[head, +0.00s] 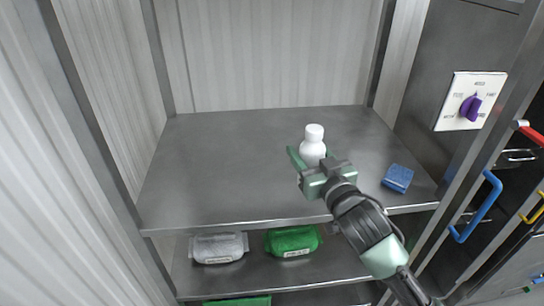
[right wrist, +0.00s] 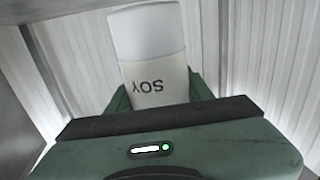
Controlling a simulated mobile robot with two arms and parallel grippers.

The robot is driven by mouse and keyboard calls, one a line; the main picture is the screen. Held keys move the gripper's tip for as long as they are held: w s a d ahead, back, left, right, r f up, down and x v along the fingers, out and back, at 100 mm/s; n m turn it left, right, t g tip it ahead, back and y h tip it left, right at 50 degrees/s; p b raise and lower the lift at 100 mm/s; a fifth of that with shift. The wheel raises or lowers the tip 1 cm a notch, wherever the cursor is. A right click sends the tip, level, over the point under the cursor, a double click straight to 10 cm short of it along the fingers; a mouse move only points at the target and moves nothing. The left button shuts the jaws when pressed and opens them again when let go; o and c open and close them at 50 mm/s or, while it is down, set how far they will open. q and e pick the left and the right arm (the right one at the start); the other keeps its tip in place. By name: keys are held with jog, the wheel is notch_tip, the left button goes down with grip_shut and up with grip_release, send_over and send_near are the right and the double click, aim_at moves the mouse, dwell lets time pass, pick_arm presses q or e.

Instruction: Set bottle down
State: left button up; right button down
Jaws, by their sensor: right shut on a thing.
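A white bottle (head: 313,148) is in my right gripper (head: 308,160), over the right half of the metal shelf top (head: 220,165). In the right wrist view the bottle (right wrist: 150,60) shows a label with the letters SOY, upside down in the picture. The right gripper's green fingers (right wrist: 158,95) are on both sides of it, shut on it. In the head view the bottle looks upright. I cannot tell whether its base touches the shelf, as the gripper hides it. My left gripper is not in view.
A blue sponge-like block (head: 398,178) lies right of the gripper on the top. Below, a lower shelf holds a grey-white bag (head: 218,247) and a green bag (head: 291,240). A panel with a purple knob (head: 470,107) is at right. The top's left half is clear.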

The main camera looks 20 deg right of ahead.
jog(key=w+d+r+h+b, duration=0.1)
jog(key=w+d+r, duration=0.4)
jog(key=d+r, duration=0.55)
jog(key=shift+m, duration=0.4)
jog(key=shift+a+f, duration=0.2)
jog(key=shift+f, duration=2.75)
jog(key=shift+a+f, duration=0.25)
jog(key=shift+f, duration=2.75)
jog(key=shift+a+f, duration=0.2)
jog(key=shift+f, duration=2.75)
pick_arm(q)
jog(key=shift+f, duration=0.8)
pick_arm(e)
jog(key=shift+s, duration=0.1)
jog(key=c, duration=0.6)
grip_release()
jog(key=shift+f, duration=0.1)
